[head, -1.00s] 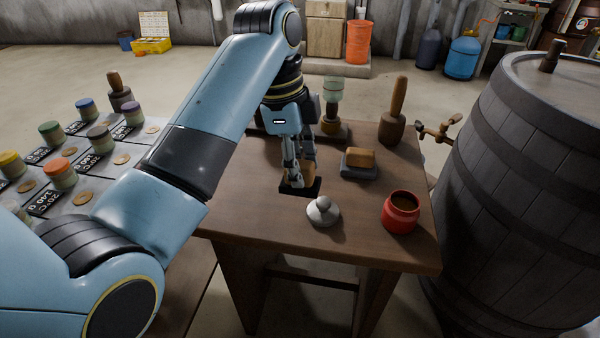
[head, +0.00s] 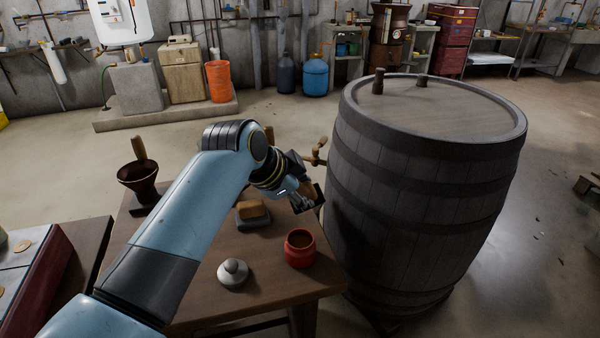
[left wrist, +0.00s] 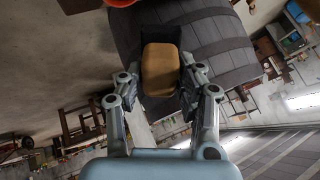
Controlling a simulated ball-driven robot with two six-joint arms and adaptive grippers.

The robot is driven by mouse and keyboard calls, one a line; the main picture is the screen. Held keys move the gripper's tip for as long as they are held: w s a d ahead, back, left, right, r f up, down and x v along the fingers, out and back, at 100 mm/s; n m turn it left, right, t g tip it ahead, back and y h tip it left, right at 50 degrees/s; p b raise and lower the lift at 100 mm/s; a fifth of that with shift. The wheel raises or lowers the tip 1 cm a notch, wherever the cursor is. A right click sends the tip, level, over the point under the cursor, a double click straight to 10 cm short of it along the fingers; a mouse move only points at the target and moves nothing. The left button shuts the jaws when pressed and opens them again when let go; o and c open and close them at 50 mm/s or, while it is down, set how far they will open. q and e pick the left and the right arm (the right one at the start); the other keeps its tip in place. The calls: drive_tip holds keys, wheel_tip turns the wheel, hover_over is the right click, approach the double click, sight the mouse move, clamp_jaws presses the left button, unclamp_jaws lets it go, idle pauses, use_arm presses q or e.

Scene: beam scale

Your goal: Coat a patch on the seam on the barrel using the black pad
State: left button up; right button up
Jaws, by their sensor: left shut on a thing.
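My left gripper (head: 306,194) is shut on the black pad (head: 319,194) by its tan block handle, which fills the middle of the left wrist view (left wrist: 160,68). It holds the pad above the table's right side, close to the dark wooden barrel (head: 420,175). The pad's black face is turned toward the barrel; I cannot tell whether they touch. In the left wrist view the barrel's staves (left wrist: 217,40) lie behind the pad. I cannot pick out which seam is meant. A red pot (head: 299,250) with brown contents stands open on the table. My right gripper is not in view.
A tan block on a grey base (head: 253,212) and a pale knobbed lid (head: 232,273) lie on the table (head: 180,255). A wooden tap (head: 316,153) sticks out from the barrel's left side, near my gripper.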

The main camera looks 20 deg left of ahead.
use_arm(q)
drive_tip(key=shift+s+d+f, duration=0.15)
drive_tip(key=shift+s+f, duration=0.1)
drive_tip(key=shift+s, duration=0.2)
drive_tip(key=shift+s+f+t+p, duration=0.1)
drive_tip(key=shift+s+t+p, duration=0.1)
drive_tip(key=shift+t+p, duration=0.1)
drive_tip(key=shift+s+f, duration=0.1)
drive_tip(key=shift+f, duration=0.05)
drive_tip(key=shift+f+t, duration=0.15)
drive_tip(key=shift+t, duration=0.15)
wheel_tip(320, 180, down, 5)
drive_tip(key=b, duration=0.6)
drive_tip(key=shift+f, duration=0.15)
drive_tip(key=shift+f+b, duration=0.2)
drive_tip(key=shift+b, duration=0.25)
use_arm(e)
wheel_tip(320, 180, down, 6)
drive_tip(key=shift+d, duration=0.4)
use_arm(q)
drive_tip(key=shift+f, duration=0.45)
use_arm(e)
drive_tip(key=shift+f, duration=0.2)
